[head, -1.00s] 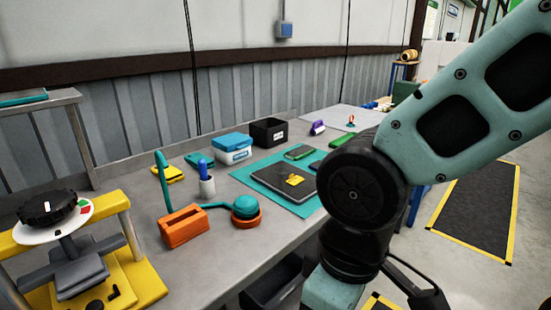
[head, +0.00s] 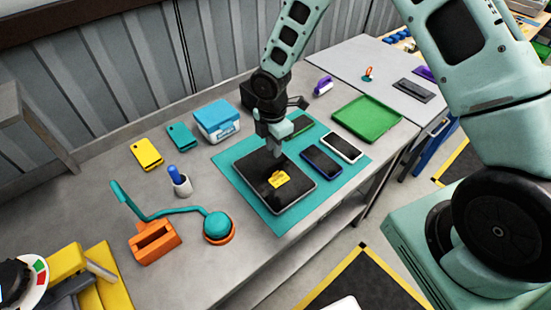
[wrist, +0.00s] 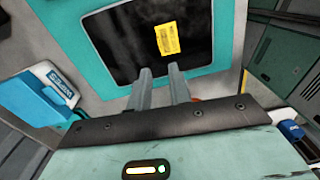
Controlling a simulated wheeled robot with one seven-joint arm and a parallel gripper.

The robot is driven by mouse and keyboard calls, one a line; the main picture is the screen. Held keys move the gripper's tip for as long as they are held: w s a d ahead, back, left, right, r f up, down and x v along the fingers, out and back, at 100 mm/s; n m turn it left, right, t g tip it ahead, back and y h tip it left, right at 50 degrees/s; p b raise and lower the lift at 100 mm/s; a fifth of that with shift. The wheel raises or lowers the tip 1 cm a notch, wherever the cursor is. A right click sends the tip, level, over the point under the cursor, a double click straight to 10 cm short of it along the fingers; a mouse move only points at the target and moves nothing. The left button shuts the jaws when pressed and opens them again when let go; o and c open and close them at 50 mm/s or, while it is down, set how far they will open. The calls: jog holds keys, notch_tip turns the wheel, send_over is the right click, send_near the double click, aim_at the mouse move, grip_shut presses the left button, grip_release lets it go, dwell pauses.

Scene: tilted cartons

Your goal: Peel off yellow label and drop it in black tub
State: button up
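The yellow label (head: 278,179) lies on the dark screen of a tablet (head: 255,168), which rests on a teal mat (head: 247,195). The label also shows in the wrist view (wrist: 166,39), beyond my fingertips. My gripper (head: 277,152) points down over the far edge of the tablet, behind the label. In the wrist view my two fingers (wrist: 160,68) stand apart with nothing between them, so the gripper is open. The black tub (head: 229,95) stands at the back of the bench, partly hidden behind my arm.
A blue box with a white label (head: 217,120) stands left of my arm. Several phones, including a white-edged one (head: 342,147), lie right of the tablet. A green tray (head: 367,121) is farther right. An orange holder (head: 153,242) and blue-handled tool cup (head: 180,184) stand left.

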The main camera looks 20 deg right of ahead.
jog(key=f+b, duration=0.4)
jog(key=f, duration=0.1)
jog(key=f+b, duration=0.3)
jog(key=f, duration=0.2)
jog(key=shift+s+d+f+b, duration=0.1)
jog(key=shift+d+f+b, duration=0.15)
jog(key=shift+b, duration=0.15)
grip_shut()
jog(key=shift+r, duration=0.2)
notch_tip(320, 180, up, 8)
jog(key=p, duration=0.6)
jog(key=shift+f, duration=0.15)
dwell(1.0)
jog(key=shift+a, duration=0.1)
